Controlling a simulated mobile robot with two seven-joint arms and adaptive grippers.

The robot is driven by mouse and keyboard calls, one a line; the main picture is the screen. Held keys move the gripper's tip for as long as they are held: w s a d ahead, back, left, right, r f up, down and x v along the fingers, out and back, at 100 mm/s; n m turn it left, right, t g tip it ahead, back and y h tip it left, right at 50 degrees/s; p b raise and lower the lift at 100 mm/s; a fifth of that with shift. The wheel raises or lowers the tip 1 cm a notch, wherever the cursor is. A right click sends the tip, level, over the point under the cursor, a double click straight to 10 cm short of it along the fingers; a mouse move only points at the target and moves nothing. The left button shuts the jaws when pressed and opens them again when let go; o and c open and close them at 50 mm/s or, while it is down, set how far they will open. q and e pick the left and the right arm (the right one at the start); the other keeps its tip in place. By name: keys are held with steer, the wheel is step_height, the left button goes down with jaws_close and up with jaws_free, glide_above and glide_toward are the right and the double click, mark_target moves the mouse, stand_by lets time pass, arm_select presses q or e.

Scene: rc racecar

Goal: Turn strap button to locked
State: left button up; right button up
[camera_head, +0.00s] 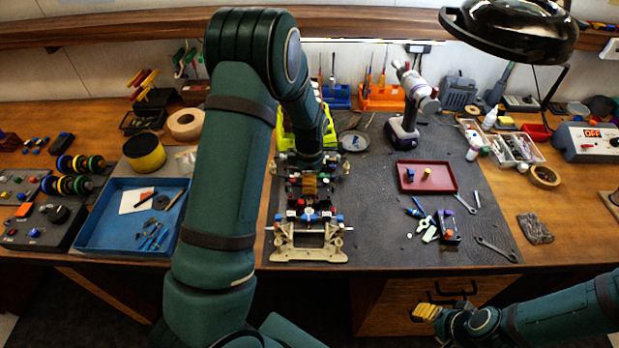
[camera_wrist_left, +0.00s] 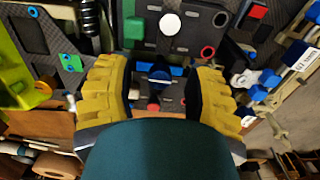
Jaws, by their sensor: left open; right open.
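The racecar chassis (camera_head: 310,254) lies on the dark mat in the middle of the bench, its far part covered by my left arm. My left gripper (camera_head: 309,185) is over the chassis, pointing down. In the left wrist view my left gripper (camera_wrist_left: 162,80) shows two yellow ribbed fingers spread apart. Between them is a small blue part with a rounded middle (camera_wrist_left: 158,76); I cannot tell if this is the strap button or which way it is turned. No finger visibly grips it. My right gripper (camera_head: 427,312) is at the lower right, open, away from the chassis.
A blue tray (camera_head: 100,222) lies left of my left arm. A red tray (camera_head: 427,164), loose tools and a wrench (camera_head: 497,249) lie on the mat to the right. A cordless drill (camera_head: 405,125) stands behind. A lamp (camera_head: 510,25) overhangs the back right.

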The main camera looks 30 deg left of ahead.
arm_select(q)
jaws_close()
steer(key=shift+m, duration=2.3)
jaws_free()
